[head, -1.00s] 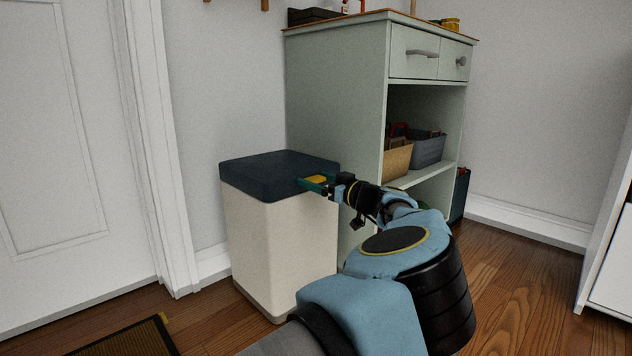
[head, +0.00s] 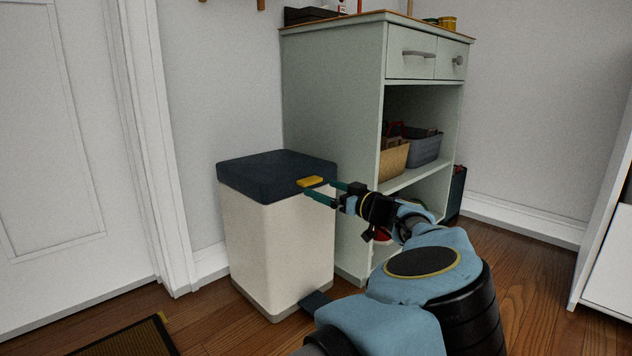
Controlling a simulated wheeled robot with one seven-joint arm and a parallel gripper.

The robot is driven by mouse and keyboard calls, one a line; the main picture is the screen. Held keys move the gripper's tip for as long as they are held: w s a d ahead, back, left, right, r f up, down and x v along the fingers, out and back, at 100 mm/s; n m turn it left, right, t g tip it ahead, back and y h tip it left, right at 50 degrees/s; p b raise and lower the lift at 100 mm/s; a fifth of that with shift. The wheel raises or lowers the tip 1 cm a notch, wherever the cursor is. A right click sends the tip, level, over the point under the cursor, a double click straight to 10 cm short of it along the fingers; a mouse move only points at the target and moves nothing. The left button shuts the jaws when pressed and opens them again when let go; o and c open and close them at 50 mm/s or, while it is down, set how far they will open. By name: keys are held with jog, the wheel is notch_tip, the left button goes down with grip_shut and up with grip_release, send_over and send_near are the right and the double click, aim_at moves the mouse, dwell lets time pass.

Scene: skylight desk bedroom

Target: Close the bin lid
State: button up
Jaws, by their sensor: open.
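The bin (head: 268,245) is a tall cream box standing on the floor beside the cabinet. Its dark navy lid (head: 262,172) lies level on top and looks shut. A yellow tab (head: 310,182) sits at the lid's right front edge. My gripper (head: 318,191) is open and empty, its two teal fingers apart and pointing left at the lid's right edge, close to the tab. Whether a finger touches the lid or tab I cannot tell. A dark pedal (head: 316,301) shows at the bin's foot.
A pale green cabinet (head: 335,115) with drawers and open shelves stands right behind the bin. Baskets (head: 424,147) sit on its shelf. A white door (head: 55,150) is at the left, and a dark mat (head: 128,340) lies at the lower left. Wooden floor is clear at the right.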

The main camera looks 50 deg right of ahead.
jog(key=s+p, duration=0.2)
jog(key=s, duration=0.4)
jog(key=shift+a, duration=0.4)
jog(key=shift+s+f, duration=0.1)
